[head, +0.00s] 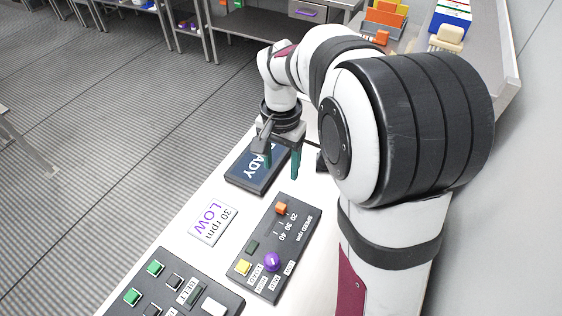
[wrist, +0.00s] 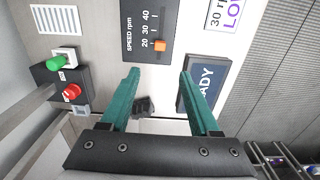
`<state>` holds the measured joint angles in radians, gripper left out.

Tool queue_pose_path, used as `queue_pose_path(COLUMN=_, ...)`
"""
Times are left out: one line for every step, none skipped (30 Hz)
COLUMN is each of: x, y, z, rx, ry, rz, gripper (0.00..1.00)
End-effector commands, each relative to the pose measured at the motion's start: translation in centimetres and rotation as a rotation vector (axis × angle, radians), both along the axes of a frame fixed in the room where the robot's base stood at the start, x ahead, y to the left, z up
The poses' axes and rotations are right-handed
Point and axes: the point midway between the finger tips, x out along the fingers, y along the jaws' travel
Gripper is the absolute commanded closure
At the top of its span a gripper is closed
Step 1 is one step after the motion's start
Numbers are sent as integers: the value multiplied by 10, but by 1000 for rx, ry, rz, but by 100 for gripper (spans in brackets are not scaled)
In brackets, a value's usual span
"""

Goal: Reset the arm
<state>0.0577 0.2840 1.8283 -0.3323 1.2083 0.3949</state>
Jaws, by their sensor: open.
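My gripper (head: 283,173) is open, with two teal fingers pointing down over the white bench, beside a dark display reading "ADY" in its visible part (head: 248,170). In the wrist view my gripper (wrist: 159,76) has nothing between its fingers, and the display (wrist: 209,82) is partly behind the right finger. My arm reaches from the right foreground over the bench. The black speed panel (head: 300,240) lies in front of the gripper, with an orange slider knob (head: 282,208) and a purple knob (head: 272,262). The orange knob also shows in the wrist view (wrist: 160,46).
A "30 rpm LOW" card (head: 213,220) lies left of the speed panel. A belt panel with green buttons (head: 155,268) is at the bottom left. The wrist view shows a box with green (wrist: 57,62) and red (wrist: 72,91) buttons. Coloured bins (head: 383,20) stand behind.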

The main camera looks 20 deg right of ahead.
Motion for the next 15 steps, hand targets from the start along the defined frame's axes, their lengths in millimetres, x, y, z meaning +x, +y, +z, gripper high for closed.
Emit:
queue_pose_path(x=0, y=0, z=0, rx=0, ry=0, rz=0, gripper=38)
queue_pose_path(x=0, y=0, z=0, rx=0, ry=0, rz=0, gripper=38)
queue_pose_path(x=0, y=0, z=0, rx=0, ry=0, rz=0, gripper=38)
queue_pose_path(x=0, y=0, z=0, rx=0, ry=0, rz=0, gripper=38)
queue_pose_path(x=0, y=0, z=0, rx=0, ry=0, rz=0, gripper=38)
queue_pose_path(x=-2, y=0, z=1, rx=1, ry=0, rz=2, gripper=38)
queue_pose_path(x=-6, y=2, z=3, rx=4, ry=-1, rz=7, gripper=38)
queue_pose_path(x=-14, y=4, z=8, rx=8, ry=-3, rz=16, gripper=38)
queue_pose_path(x=-33, y=9, z=17, rx=19, ry=-4, rz=39, gripper=38)
queue_pose_path(x=-51, y=13, z=24, rx=30, ry=-4, rz=61, gripper=38)
queue_pose_path(x=-72, y=19, z=31, rx=44, ry=-4, rz=86, gripper=38)
queue_pose_path(x=-103, y=26, z=36, rx=63, ry=-2, rz=121, gripper=38)
queue_pose_path(x=-124, y=31, z=38, rx=76, ry=-3, rz=148, gripper=38)
queue_pose_path(x=-145, y=36, z=39, rx=92, ry=-3, rz=174, gripper=38)
queue_pose_path(x=-170, y=41, z=38, rx=108, ry=-3, rz=207, gripper=38)
